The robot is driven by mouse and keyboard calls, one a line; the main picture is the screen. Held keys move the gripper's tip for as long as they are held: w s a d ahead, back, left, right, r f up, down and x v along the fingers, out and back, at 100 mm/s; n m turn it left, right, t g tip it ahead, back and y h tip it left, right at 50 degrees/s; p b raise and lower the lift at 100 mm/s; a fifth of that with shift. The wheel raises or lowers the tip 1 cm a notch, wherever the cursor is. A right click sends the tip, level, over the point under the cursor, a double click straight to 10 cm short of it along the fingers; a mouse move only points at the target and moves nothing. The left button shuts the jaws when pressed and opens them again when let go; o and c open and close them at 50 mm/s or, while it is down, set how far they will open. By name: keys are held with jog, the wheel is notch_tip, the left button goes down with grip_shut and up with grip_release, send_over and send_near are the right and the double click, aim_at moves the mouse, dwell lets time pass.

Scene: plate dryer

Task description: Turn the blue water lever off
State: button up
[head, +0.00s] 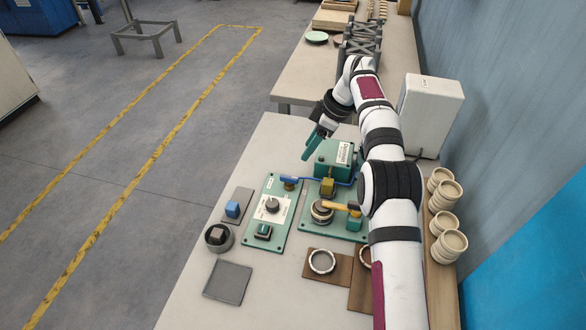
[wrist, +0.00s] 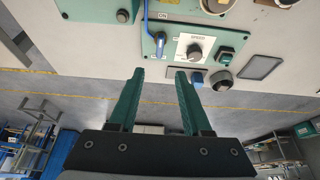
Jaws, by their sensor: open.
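The blue water lever (head: 289,181) sits at the far end of a green control panel (head: 280,222), with a blue line running right from it toward the green machine. In the wrist view the lever (wrist: 159,44) is at the panel's left, its handle pointing toward the panel's near edge. "ON" lettering shows just above it. My gripper (head: 311,146) is beyond and above the lever in the head view, with its teal fingers apart and empty. In the wrist view the gripper (wrist: 160,73) frames the panel's edge between its fingertips and touches nothing.
The panel carries a dial (head: 272,204) and a dark green switch (head: 263,232). A green machine (head: 334,160) stands right of the lever. A blue block (head: 233,209), a round cup (head: 218,248) and a grey tray (head: 227,282) lie to the left. Stacked round dishes (head: 445,222) stand at the right.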

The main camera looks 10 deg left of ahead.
aim_at(289, 177)
jog(key=x, duration=1.3)
jog(key=shift+d, duration=0.1)
grip_shut()
